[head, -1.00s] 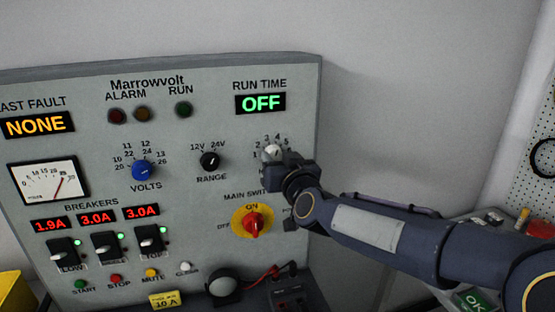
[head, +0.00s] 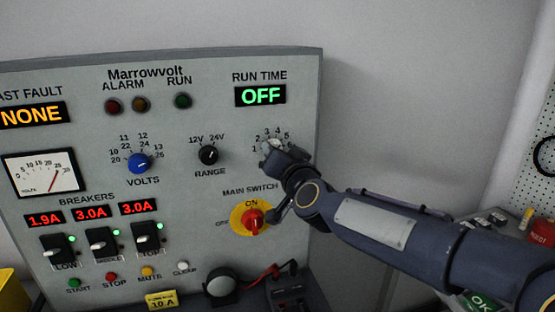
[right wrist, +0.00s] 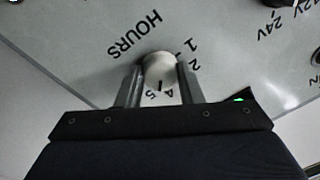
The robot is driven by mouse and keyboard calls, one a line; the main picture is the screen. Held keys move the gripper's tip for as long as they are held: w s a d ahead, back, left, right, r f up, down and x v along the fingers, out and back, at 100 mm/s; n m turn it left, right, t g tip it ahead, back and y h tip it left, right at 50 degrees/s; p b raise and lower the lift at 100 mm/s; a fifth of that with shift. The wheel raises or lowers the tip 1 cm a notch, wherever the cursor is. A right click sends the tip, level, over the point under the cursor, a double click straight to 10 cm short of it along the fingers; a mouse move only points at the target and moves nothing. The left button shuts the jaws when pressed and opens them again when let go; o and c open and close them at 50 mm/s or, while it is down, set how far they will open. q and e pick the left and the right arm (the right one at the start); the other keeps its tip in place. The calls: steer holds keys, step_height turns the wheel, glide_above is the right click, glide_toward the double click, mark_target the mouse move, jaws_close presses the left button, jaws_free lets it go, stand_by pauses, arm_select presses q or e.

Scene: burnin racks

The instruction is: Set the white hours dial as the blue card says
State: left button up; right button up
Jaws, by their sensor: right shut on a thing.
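The white hours dial (head: 274,145) is at the upper right of the panel, under the RUN TIME display (head: 260,96), which reads OFF. In the right wrist view the dial (right wrist: 158,69) sits between my right gripper's two fingers (right wrist: 158,84), which are shut on its sides. The word HOURS and the numbers 1, 2, 4 and 5 show around it there. A small dark mark lies near the 4 and 5; I cannot tell the exact setting. In the head view my right gripper (head: 282,156) covers the dial's lower right. No blue card and no left gripper are in view.
The black range knob (head: 208,155) and blue volts knob (head: 139,162) are to the left. Breakers (head: 101,242) and a yellow 10 A card (head: 161,299) are lower.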

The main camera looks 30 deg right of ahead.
steer(key=shift+m+b, duration=0.35)
steer(key=shift+m, duration=0.55)
steer(key=o, duration=1)
steer(key=shift+c, duration=0.2)
steer(key=s+a, duration=0.1)
steer(key=s, duration=0.6)
steer(key=shift+s+a+f, duration=0.15)
steer(key=shift+s+a, duration=0.1)
steer(key=shift+s, duration=0.05)
